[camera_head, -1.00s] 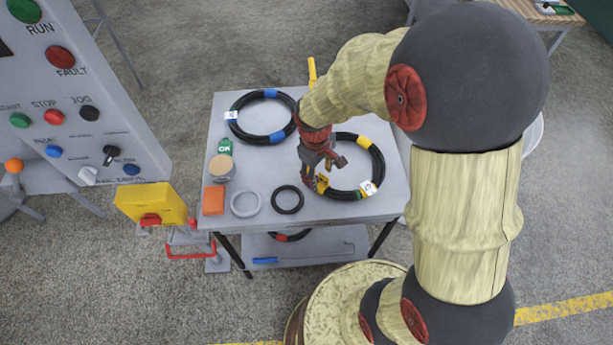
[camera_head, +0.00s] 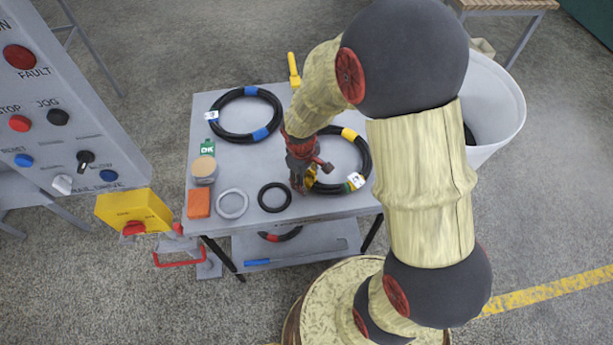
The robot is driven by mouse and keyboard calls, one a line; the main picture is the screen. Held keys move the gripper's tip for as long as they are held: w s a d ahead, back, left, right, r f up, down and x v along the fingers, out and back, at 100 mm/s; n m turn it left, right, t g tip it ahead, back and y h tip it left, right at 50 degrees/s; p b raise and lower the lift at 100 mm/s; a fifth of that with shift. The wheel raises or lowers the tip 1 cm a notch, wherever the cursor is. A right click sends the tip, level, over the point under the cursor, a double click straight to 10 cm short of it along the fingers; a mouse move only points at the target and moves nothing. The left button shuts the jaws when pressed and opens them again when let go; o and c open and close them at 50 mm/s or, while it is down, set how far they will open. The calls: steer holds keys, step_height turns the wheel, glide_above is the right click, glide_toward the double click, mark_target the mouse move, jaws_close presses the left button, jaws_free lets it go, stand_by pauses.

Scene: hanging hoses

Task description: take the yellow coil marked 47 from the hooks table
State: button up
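The yellow-banded black hose coil (camera_head: 366,152) lies at the right of the grey table (camera_head: 240,165). It has yellow bands and a white tag (camera_head: 356,180) at its lower right; the number is too small to read. My gripper (camera_head: 308,180) is low over the coil's left side, beside a yellow band, with its fingers pointing down. My arm hides part of the coil's upper left. I cannot tell whether the fingers are closed on the hose.
A blue-banded coil (camera_head: 277,108) lies at the back left. A small black ring (camera_head: 261,198), grey ring (camera_head: 219,204), orange block (camera_head: 199,204) and jar (camera_head: 204,168) sit at the front left. A white bin (camera_head: 505,110) stands right; a control panel (camera_head: 60,110) stands left.

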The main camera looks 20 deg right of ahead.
steer(key=shift+c, duration=0.2)
steer(key=c, duration=1.1)
jaws_close()
steer(key=o, duration=1)
jaws_free()
steer(key=shift+o, duration=0.7)
steer(key=shift+r, duration=0.15)
